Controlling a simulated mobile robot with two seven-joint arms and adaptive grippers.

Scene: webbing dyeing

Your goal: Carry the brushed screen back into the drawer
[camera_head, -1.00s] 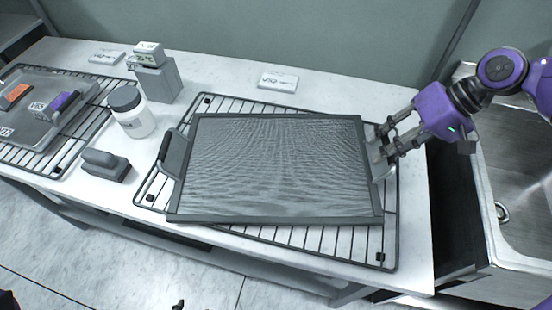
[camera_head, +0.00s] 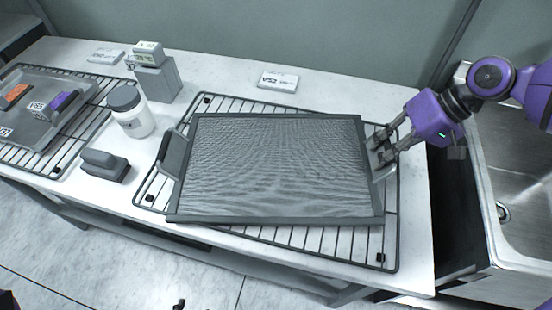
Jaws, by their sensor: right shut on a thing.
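The screen (camera_head: 275,165) is a grey mesh panel in a dark frame, with a handle (camera_head: 174,155) on its left side and another on its right. It lies flat on a wire rack (camera_head: 325,240) on the white table. My right gripper (camera_head: 380,155) is at the screen's right edge, shut on the right-hand handle, which its fingers partly hide. The drawer cannot be made out for certain; a dark open space (camera_head: 452,215) shows between the table and the sink. My left gripper is not clearly in view; only small dark bits show at the bottom edge.
A grey brush-like block (camera_head: 105,165), a white jar (camera_head: 131,112) with a grey lid and a grey device (camera_head: 157,78) stand left of the screen. A tray (camera_head: 35,125) lies on another rack at far left. A metal sink (camera_head: 515,180) is at right. A label card (camera_head: 278,82) lies behind.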

